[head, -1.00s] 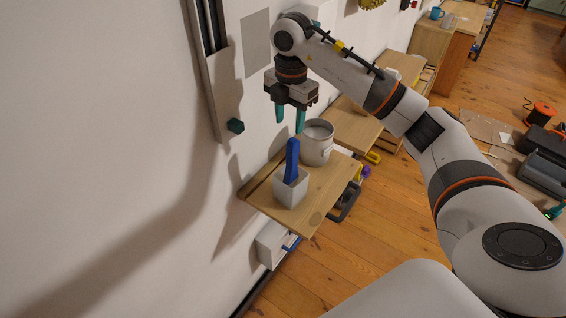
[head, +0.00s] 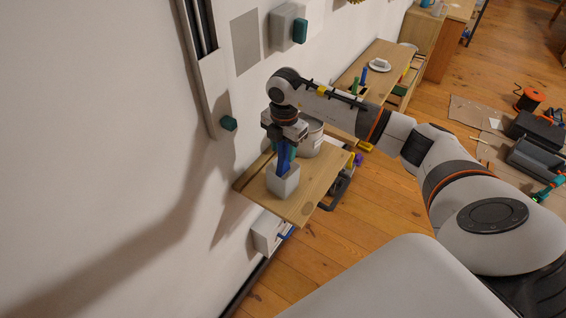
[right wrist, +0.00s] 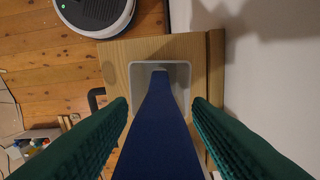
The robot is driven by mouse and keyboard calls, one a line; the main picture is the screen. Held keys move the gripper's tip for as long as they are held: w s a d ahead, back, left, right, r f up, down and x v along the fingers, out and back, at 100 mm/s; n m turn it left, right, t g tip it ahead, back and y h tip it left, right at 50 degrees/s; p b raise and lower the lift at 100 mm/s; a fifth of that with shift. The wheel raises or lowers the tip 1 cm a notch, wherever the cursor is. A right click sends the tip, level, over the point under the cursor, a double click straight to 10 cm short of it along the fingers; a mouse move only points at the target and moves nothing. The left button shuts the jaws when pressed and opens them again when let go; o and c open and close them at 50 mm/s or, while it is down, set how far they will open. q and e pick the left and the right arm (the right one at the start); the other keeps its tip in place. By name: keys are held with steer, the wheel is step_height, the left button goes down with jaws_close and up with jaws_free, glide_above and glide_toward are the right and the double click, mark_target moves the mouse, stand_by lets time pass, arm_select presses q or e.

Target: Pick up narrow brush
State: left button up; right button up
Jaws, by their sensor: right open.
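The narrow brush, with a blue handle (head: 283,158), stands upright in a white square cup (head: 283,184) on a small wooden wall shelf (head: 311,201). My right gripper (head: 286,152) has come down over the brush from above. In the right wrist view, the blue handle (right wrist: 158,130) runs between the two green fingers, which stand apart with a gap on each side. The cup (right wrist: 180,82) shows below the fingertips. The bristle end is hidden inside the cup. My left gripper is not in view.
A grey metal can (head: 311,137) stands on the shelf right behind the cup, close to my right gripper. The white wall (head: 120,150) runs along the left. A wooden bench (head: 385,62) with a plate (head: 380,66) stands farther back.

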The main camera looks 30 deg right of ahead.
jaws_close()
steer(key=shift+r, duration=0.15)
